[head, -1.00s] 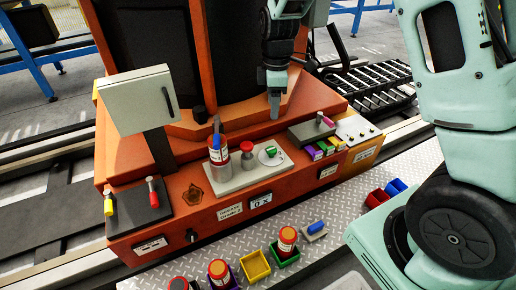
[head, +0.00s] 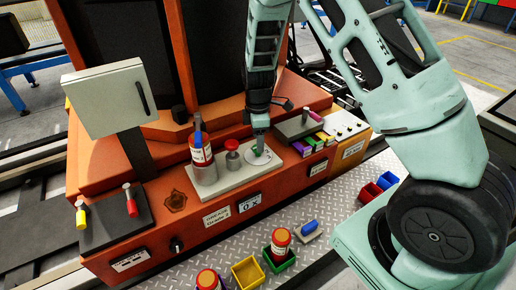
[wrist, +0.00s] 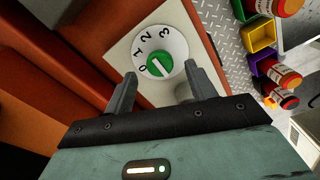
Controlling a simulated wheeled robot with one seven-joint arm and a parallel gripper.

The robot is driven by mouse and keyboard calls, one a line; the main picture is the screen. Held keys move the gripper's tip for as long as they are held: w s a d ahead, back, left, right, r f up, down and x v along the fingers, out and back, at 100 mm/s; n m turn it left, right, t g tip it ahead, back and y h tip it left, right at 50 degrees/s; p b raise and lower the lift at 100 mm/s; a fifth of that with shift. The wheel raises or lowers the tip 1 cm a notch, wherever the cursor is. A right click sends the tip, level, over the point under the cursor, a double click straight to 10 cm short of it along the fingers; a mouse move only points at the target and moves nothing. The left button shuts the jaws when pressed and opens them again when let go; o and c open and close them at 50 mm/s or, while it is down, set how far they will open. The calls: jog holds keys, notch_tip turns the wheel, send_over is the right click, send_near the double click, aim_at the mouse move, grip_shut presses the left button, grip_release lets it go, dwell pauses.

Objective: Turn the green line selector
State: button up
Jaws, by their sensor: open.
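The green line selector (wrist: 160,64) is a round green knob with a white bar, set on a white dial marked 0, 1, 2, 3. I cannot tell for sure which number the bar points to. In the head view the selector (head: 254,152) is partly hidden by my gripper (head: 260,152), which comes down over it from above. In the wrist view my gripper (wrist: 160,72) is open, with one finger to the left of the dial and one to the right. The knob shows between the fingertips, and no finger visibly touches it.
Small bins, including a yellow bin (head: 248,272), lie in front on the metal floor.

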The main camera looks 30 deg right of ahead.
jog(key=shift+f+b, duration=0.3)
jog(key=shift+f, duration=1.15)
jog(key=c, duration=1)
